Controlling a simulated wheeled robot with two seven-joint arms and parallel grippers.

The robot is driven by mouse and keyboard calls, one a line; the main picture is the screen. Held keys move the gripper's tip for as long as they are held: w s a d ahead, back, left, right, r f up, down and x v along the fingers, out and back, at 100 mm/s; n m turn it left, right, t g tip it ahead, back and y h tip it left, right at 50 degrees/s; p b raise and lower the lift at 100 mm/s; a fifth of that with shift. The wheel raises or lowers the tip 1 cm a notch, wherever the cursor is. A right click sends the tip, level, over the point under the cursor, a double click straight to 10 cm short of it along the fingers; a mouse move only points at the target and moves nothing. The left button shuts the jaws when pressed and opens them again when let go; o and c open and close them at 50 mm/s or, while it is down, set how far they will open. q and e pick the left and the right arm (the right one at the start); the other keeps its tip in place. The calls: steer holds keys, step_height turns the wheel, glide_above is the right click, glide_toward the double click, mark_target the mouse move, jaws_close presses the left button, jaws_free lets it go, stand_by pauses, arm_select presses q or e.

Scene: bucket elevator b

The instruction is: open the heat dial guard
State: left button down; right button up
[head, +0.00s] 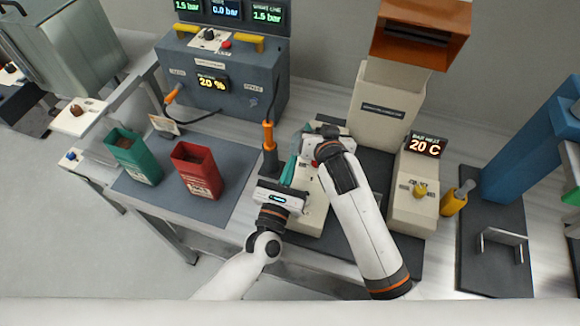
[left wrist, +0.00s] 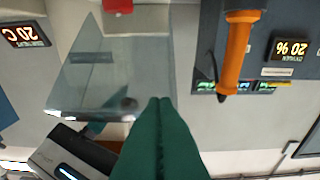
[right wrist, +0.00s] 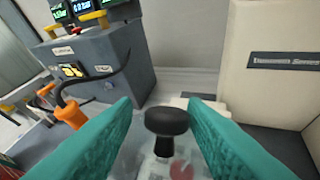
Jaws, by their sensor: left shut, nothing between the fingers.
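A clear panel with a dark knob, apparently the guard, shows in the left wrist view (left wrist: 95,85). In the right wrist view the black knob (right wrist: 167,122) stands up from a clear surface with something red under it. My right gripper (right wrist: 160,104) is open, with its teal fingers on either side of this knob. My left gripper (left wrist: 160,100) is shut and empty, its fingertips close to the panel's knob side. In the head view both grippers meet over the cream housing (head: 312,215), and they hide most of the guard.
An orange-handled tool (head: 268,135) stands upright just left of the grippers. Green (head: 133,157) and red (head: 196,170) buckets stand on the dark mat at left. A grey control box (head: 225,80) is behind. A cream unit with a yellow knob (head: 419,190) and "20 C" display (head: 424,147) is at right.

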steer(key=shift+s+f, duration=0.1)
steer(key=shift+f, duration=0.2)
